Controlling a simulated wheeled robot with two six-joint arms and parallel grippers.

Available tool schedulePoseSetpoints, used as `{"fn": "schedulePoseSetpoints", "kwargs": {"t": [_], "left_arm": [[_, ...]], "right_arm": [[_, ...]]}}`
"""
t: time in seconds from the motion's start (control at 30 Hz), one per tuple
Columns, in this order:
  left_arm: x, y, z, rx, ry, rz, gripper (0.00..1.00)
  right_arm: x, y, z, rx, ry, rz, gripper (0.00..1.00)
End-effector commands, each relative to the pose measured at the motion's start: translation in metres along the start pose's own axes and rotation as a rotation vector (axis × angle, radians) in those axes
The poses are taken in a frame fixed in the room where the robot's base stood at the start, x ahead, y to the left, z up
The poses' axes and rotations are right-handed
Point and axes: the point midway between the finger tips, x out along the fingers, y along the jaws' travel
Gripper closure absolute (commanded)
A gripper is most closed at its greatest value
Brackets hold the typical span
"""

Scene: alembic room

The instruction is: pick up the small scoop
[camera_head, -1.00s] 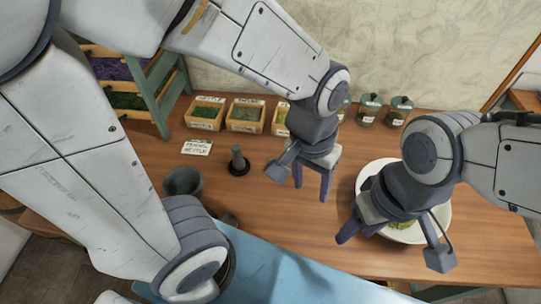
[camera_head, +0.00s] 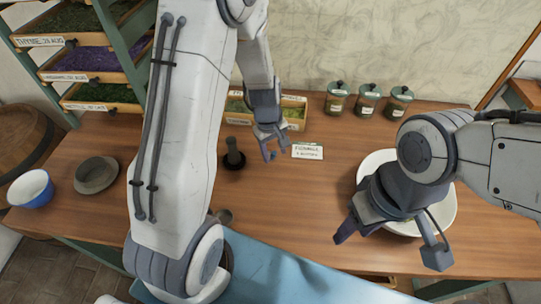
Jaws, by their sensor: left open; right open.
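I cannot make out the small scoop for certain. A small grey-brown object (camera_head: 223,216) near the table's front edge is partly hidden by my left arm, and I cannot tell what it is. My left gripper (camera_head: 269,153) is open and empty over the table, pointing down. It is between a dark upright pestle-like piece on a round base (camera_head: 234,158) and a white label card (camera_head: 308,152). My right gripper (camera_head: 390,246) is open over the front left of a white plate (camera_head: 447,212), hiding much of it.
Label-fronted herb boxes (camera_head: 292,113) and several lidded jars (camera_head: 368,101) stand along the back. A tray rack (camera_head: 92,62), a grey stone bowl (camera_head: 97,174) and a blue-and-white bowl (camera_head: 31,187) are at left. Bare wood (camera_head: 300,200) lies between the grippers.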

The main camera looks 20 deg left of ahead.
Motion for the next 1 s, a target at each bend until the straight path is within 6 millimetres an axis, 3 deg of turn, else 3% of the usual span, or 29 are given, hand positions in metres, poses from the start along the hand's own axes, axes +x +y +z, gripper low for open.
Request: {"fn": "schedulePoseSetpoints", "kwargs": {"t": [0.23, 0.57, 0.7, 1.0], "left_arm": [[0.038, -0.002, -0.001, 0.0, -0.003, -0.003, 0.44], [0.043, -0.002, -0.001, 0.002, 0.0, -0.001, 0.44], [0.043, -0.002, -0.001, 0.002, -0.001, -0.001, 0.97], [0.043, -0.002, -0.001, 0.002, -0.001, -0.001, 1.0]], "right_arm": [[0.004, 0.0, 0.0, 0.0, 0.0, 0.0, 0.5], [0.004, 0.0, 0.0, 0.0, 0.0, 0.0, 0.5], [0.004, 0.0, 0.0, 0.0, 0.0, 0.0, 0.5], [0.004, 0.0, 0.0, 0.0, 0.0, 0.0, 0.5]]}}
